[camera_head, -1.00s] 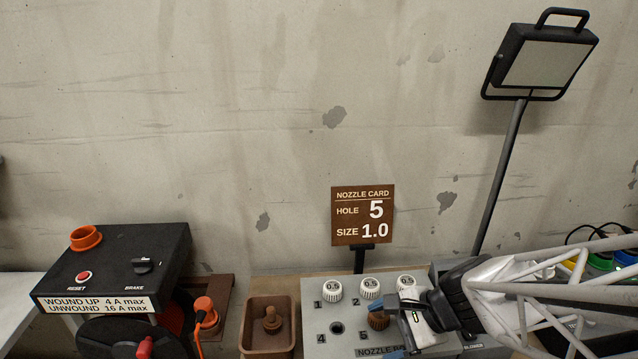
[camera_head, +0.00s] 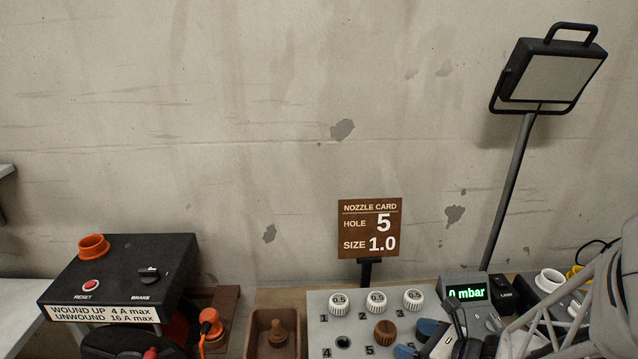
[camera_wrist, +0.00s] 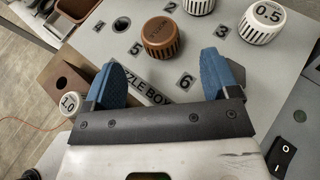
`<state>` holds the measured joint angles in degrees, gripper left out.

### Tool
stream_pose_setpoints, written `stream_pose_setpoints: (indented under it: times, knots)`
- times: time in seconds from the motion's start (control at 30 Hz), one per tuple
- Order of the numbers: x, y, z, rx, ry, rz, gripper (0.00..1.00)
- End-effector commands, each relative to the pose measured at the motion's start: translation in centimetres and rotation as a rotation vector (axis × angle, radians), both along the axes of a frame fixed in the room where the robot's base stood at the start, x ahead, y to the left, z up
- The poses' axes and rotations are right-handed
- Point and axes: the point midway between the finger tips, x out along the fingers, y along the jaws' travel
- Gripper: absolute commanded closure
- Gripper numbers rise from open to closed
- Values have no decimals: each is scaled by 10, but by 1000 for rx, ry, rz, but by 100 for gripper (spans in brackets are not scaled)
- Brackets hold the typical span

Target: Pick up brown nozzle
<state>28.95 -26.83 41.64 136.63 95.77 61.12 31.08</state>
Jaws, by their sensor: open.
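The brown nozzle (camera_head: 385,333) sits upright by number 5 on the grey nozzle box (camera_head: 325,307), among white nozzles. It also shows in the wrist view (camera_wrist: 161,36), with a ribbed side and a marking on top that is hard to read. My gripper (camera_head: 416,340) is open and empty, just to the right of and in front of the brown nozzle. In the wrist view my gripper's blue fingers (camera_wrist: 165,78) stand apart, with the brown nozzle beyond the gap between them, touching neither. The nozzle card (camera_head: 370,228) reads hole 5, size 1.0.
White nozzles marked 0.5 (camera_head: 376,302) stand in the box's back row. Hole 4 (camera_head: 343,342) looks empty. A brown tray (camera_head: 254,338) with a brown knobbed piece is left of the box. A white 1.0 nozzle (camera_wrist: 72,103) shows at the wrist view's left. A display (camera_head: 466,293) stands at right.

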Motion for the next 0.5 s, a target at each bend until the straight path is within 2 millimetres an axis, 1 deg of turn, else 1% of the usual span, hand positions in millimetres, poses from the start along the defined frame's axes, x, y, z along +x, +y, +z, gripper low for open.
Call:
stream_pose_setpoints:
  times: [0.27,0.5]
  knots:
    - [2,3,-1,-1,-1,3,19]
    - [11,11,-6,-1,-1,4,19]
